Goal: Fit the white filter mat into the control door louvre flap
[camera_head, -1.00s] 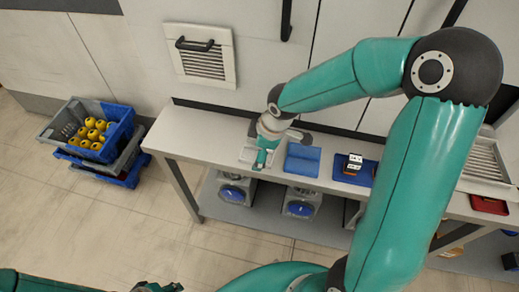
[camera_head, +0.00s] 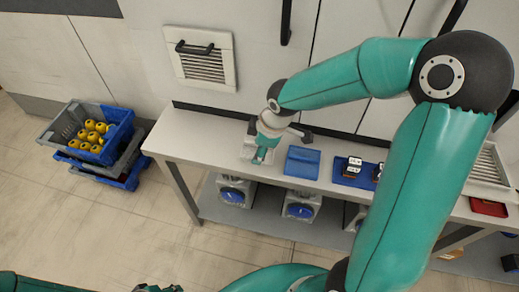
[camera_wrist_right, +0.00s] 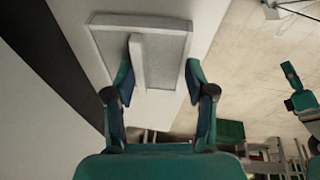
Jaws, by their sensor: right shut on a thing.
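The louvre flap (camera_head: 202,68), a pale square frame with dark slats and a black handle (camera_head: 195,47), is on the white wall behind the bench. My right gripper (camera_head: 262,157) is low over a pale shallow tray (camera_head: 246,154) at the bench's left end. In the right wrist view its fingers (camera_wrist_right: 160,75) stand either side of a narrow white piece (camera_wrist_right: 137,62), apparently the white filter mat, over the grey-floored tray. The contact itself is not clear. My left gripper (camera_head: 158,288) is cut off at the bottom edge, far from the bench.
On the bench (camera_head: 210,139) are a blue tray (camera_head: 302,161), a blue mat with small dark modules (camera_head: 353,167), and a red tray (camera_head: 489,207). Grey units with blue discs (camera_head: 299,208) sit on the lower shelf. Stacked crates with yellow parts (camera_head: 97,142) stand at left.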

